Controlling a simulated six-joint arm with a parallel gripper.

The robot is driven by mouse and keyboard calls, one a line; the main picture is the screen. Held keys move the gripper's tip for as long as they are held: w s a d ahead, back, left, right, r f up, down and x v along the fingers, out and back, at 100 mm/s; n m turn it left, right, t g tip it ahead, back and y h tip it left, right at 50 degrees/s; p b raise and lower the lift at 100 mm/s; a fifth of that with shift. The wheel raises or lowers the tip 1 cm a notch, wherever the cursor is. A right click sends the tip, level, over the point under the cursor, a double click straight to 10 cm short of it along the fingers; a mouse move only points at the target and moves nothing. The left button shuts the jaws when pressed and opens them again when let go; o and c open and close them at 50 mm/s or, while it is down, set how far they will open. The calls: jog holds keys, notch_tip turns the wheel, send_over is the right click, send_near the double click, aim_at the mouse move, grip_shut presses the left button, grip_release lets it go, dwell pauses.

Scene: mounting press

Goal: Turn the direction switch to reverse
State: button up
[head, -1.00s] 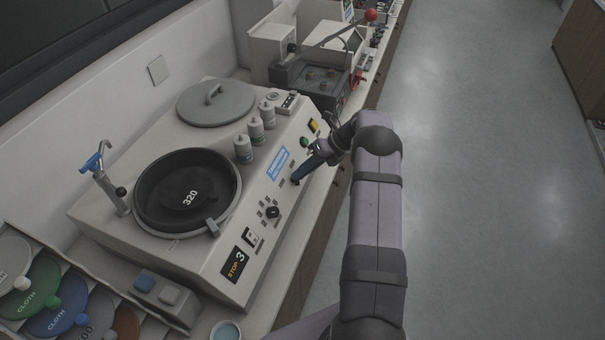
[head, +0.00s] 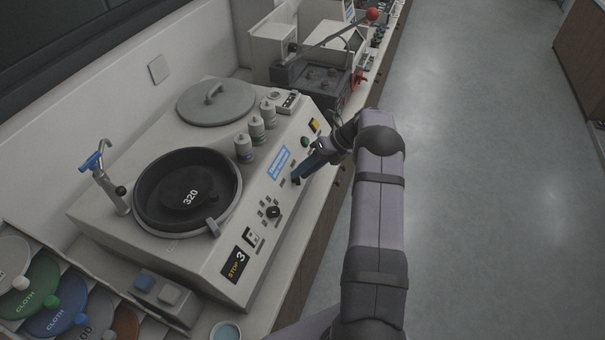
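The polishing machine (head: 215,262) has a sloped front panel with small controls. My gripper (head: 297,181) reaches down from the right, with its blue fingers at the panel just below the light-blue label (head: 278,164). The direction switch cannot be made out for certain; the fingers cover the spot of panel at their tips. Whether the tips touch or grasp a control is too small to tell, as is the gap between them. A black round knob (head: 273,212) sits lower left of the fingertips, among small dark buttons.
The panel also carries a display reading STOP 3 (head: 237,262), a green button (head: 305,142) and a yellow one (head: 314,125). Dosing bottles (head: 256,131), a black bowl (head: 150,208) with a 320 disc and a blue-handled tap (head: 92,161) stand behind. Open floor lies right.

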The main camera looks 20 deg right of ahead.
jog(key=b+v, duration=0.3)
jog(key=v, duration=0.3)
dwell(0.5)
